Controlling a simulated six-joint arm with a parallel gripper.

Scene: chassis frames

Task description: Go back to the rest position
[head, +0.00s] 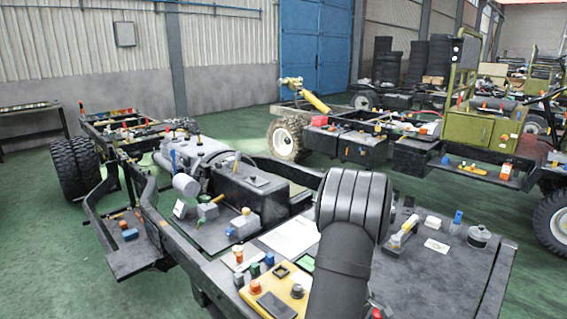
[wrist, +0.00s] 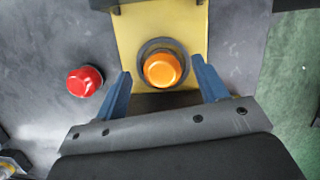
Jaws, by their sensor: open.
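My gripper (wrist: 162,66) shows in the wrist view as two blue fingers, spread apart and empty. An orange round knob (wrist: 163,69) sits in a dark ring on a yellow plate (wrist: 130,22), between the fingers in the picture. I see a gap on both sides of the knob; how far above it the fingers are, I cannot tell. In the head view my dark arm rises at the front centre, and my gripper cannot be made out there.
A red knob (wrist: 85,81) stands left of the fingers on a grey surface. In the head view, the chassis deck (head: 440,275) carries several small parts, a yellow tray (head: 262,297) and a white sheet (head: 290,237). Green floor (head: 50,250) is open at the left.

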